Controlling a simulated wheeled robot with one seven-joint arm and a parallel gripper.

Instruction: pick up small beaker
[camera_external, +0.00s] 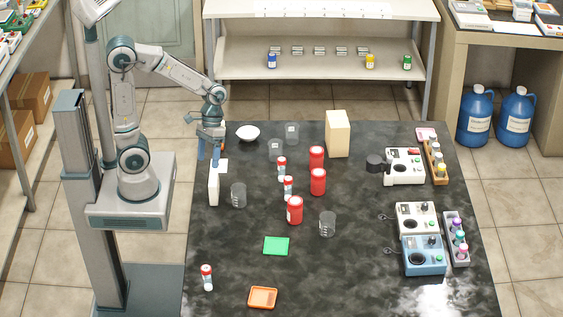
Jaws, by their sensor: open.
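Several clear glass beakers stand upright on the dark bench: one nearest my gripper (238,196), one by the white bowl (275,151), one behind it (292,134), and one at the middle right (327,224). They look close in size, so I cannot tell which is the small beaker. My gripper (209,156) is open, with its fingers pointing down over the bench's left edge. It seems empty. It is apart from the beakers, behind and left of the nearest one.
Red jars (318,182) and small red-capped bottles (288,188) crowd the middle. A white bowl (248,133) and tan block (338,134) stand behind. The front right of the bench (350,285) is clear.

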